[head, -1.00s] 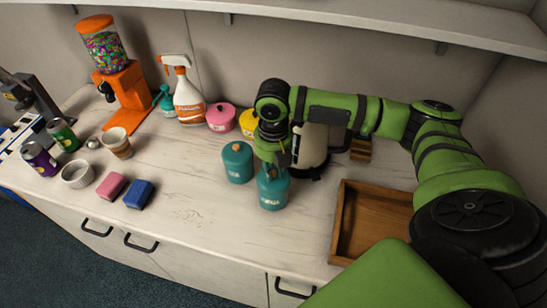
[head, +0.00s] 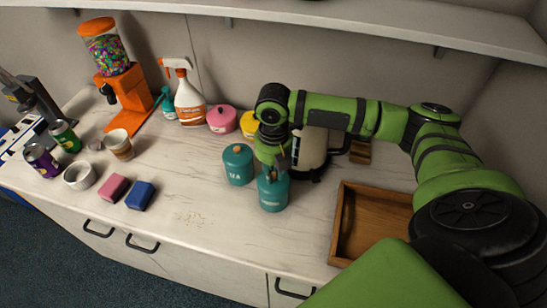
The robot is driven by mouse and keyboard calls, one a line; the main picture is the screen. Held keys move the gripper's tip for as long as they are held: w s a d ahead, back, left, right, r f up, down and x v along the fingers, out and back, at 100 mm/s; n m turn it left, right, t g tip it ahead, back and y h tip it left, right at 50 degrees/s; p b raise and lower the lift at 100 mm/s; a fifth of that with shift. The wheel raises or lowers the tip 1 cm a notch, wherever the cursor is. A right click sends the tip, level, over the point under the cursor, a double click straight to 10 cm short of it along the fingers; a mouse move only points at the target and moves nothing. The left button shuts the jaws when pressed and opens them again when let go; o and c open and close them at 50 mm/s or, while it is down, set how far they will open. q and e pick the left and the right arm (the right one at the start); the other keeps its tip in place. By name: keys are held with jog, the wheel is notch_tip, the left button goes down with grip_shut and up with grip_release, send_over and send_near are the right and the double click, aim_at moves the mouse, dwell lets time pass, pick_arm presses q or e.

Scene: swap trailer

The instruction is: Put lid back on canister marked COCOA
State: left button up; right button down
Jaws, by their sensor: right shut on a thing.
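A teal canister (head: 273,196) stands upright on the counter, with a small pale label too small to read. My right gripper (head: 271,174) points down at its top and is shut on the lid, which it mostly hides. The lid is at the canister's mouth; I cannot tell whether it is fully seated. A second teal canister (head: 238,168), marked TEA, stands just behind and to the left with its lid on. My left gripper is not in view.
A pink canister (head: 221,119) and a partly hidden yellow one (head: 249,124) stand behind. A kettle (head: 311,150) is close behind my gripper. A wooden tray (head: 338,222) lies to the right. Sponges (head: 140,195) and a white bowl (head: 79,176) are left.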

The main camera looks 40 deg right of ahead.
jog(key=c, duration=1.1)
grip_release()
jog(key=shift+o, duration=0.5)
jog(key=o, duration=0.4)
jog(key=shift+r, duration=0.15)
notch_tip(320, 180, up, 4)
jog(key=p, duration=0.5)
jog(key=shift+r, duration=1.35)
